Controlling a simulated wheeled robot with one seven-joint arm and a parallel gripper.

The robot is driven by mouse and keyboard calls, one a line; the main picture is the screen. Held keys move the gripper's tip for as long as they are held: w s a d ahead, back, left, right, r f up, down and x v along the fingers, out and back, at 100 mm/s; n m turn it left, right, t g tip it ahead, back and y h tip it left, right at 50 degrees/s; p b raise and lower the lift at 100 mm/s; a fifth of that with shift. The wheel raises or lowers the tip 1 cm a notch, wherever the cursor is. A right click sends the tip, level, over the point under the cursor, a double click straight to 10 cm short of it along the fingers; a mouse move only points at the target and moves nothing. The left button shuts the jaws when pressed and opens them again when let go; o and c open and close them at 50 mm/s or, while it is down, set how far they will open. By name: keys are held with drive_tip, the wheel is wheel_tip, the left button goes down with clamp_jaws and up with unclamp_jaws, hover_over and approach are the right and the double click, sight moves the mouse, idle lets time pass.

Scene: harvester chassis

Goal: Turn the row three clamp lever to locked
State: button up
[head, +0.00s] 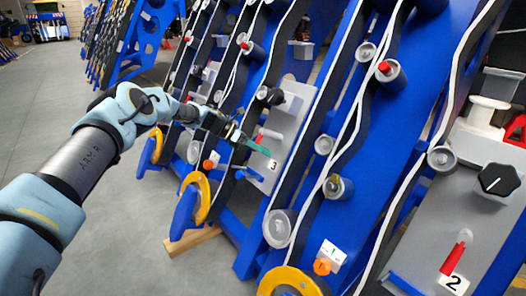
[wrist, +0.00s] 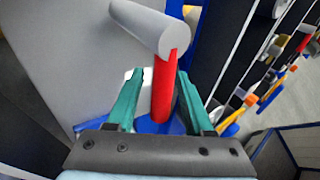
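The row three panel (head: 290,120) is grey and carries a label with the number 3 (head: 273,166). Its clamp lever is a red rod (wrist: 163,88) joined to a grey cylinder (wrist: 150,27) in the wrist view. In the head view, only a small bit of red shows beside my gripper (head: 256,144). In the wrist view, the teal fingers of my gripper (wrist: 160,76) stand on either side of the red rod. The fingers are apart, with a gap visible at the left of the rod. Whether the right finger touches the rod I cannot tell.
A black knob (head: 270,96) sits higher on the row three panel. The row two panel (head: 425,225), with its own red lever (head: 455,255), is at the right. Blue frames, black hoses and yellow wheels (head: 196,198) surround the row. Open grey floor (head: 130,245) lies at the left.

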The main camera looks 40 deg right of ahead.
drive_tip(key=p+v, duration=0.1)
drive_tip(key=v, duration=0.9)
drive_tip(key=shift+w+a+r, duration=0.2)
drive_tip(key=shift+w+a, duration=0.05)
drive_tip(key=shift+a, duration=0.05)
